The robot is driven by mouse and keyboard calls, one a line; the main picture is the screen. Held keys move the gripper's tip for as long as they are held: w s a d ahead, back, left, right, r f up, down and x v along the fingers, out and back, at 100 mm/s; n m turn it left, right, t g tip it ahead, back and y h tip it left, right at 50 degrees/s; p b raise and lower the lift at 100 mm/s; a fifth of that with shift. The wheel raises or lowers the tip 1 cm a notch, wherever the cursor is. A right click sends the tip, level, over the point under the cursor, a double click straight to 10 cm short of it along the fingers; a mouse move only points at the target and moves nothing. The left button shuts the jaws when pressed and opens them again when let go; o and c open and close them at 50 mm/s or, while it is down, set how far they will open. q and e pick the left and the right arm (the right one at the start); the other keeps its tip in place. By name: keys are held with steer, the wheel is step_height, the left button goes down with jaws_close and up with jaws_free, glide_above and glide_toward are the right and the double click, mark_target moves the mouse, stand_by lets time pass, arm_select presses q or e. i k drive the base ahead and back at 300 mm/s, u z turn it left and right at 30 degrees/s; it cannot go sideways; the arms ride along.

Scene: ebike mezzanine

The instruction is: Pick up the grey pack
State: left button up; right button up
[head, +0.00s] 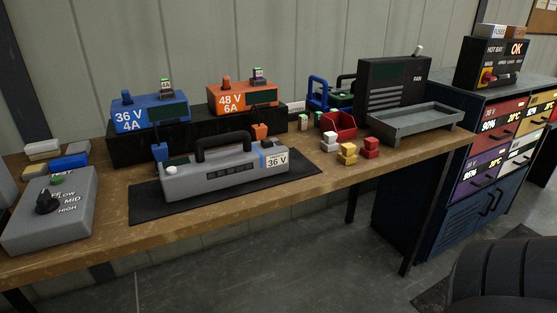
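The grey pack (225,179) lies on a black mat (150,209) at the middle of the wooden bench. It is a long grey box with a black carrying handle (222,141) on top and a white "36 V" label with a blue stripe at its right end. A blue plug (159,152) stands behind its left end and an orange plug (260,131) behind its right end. Neither of my grippers shows in the head view.
A blue 36 V charger (150,113) and an orange 48 V charger (243,96) stand on a black riser behind the pack. A grey dial box (50,212) is at left. Small blocks (347,153), a red bin (338,125) and a grey tray (415,122) are at right. Bare bench lies along the front edge.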

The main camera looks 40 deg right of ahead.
mark_target(201, 173)
steer(key=u, duration=2.55)
steer(key=k, duration=2.25)
steer(key=z, duration=1.95)
